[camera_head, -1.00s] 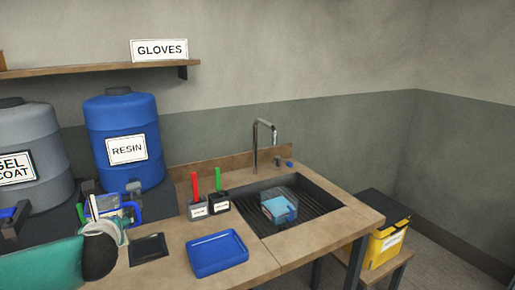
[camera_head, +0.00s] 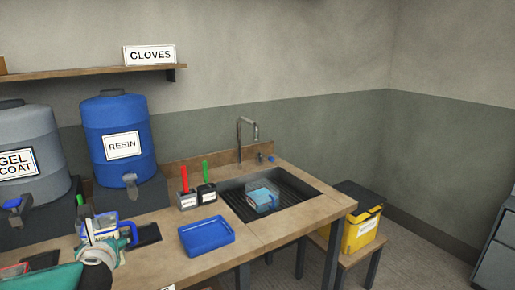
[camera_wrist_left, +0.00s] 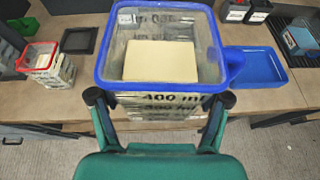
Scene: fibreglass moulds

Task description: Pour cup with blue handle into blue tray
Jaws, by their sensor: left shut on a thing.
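The cup with the blue handle (camera_wrist_left: 160,50) is clear-walled with a blue rim, measuring marks and a pale cream content. It looks roughly level. My left gripper (camera_wrist_left: 160,98) is shut on its near side, with the handle pointing right. In the head view the gripper (camera_head: 103,245) and cup (camera_head: 126,228) are at lower left, the gripper partly covering the cup. The blue tray (camera_head: 206,237) lies on the bench to the right of the cup, apart from it. In the wrist view the tray (camera_wrist_left: 252,68) is right of the cup and looks empty. My right gripper is not in view.
A red-rimmed cup (camera_wrist_left: 40,57) stands left of a dark square plate (camera_wrist_left: 78,40). Two small labelled holders (camera_head: 197,196) with red and green handles stand behind the tray. The sink (camera_head: 290,197) holds a container (camera_head: 262,197). The resin drum (camera_head: 120,143) stands behind.

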